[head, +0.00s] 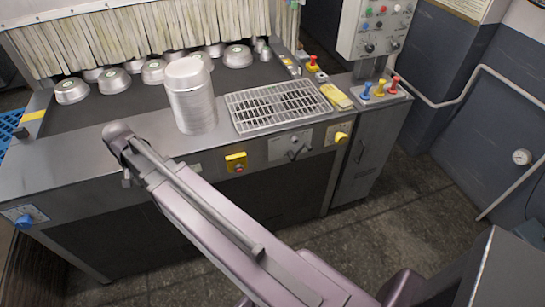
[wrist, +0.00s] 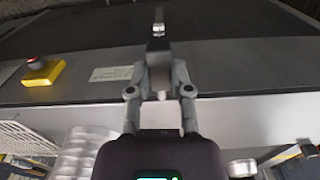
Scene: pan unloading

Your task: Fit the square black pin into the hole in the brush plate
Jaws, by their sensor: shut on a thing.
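In the wrist view the two fingers of my gripper (wrist: 160,88) are closed on a narrow upright piece, dark near the fingertips and lighter grey toward its tip, which I take for the square black pin (wrist: 158,52). It sticks out beyond the fingertips, over the machine's front. Its exact shape is hard to tell at this size. In the head view my arm reaches to the front left of the machine and hides most of the gripper. I cannot make out the brush plate or its hole for sure in either view.
A tall stack of metal pans (head: 190,100) stands on the grey machine top, beside a wire grid (head: 278,105). Several round pans (head: 114,80) sit before the pale brush curtain (head: 140,30). Blue, yellow and red pegs (head: 380,88) stand at right. A yellow box with a red button (wrist: 42,72) is on the front.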

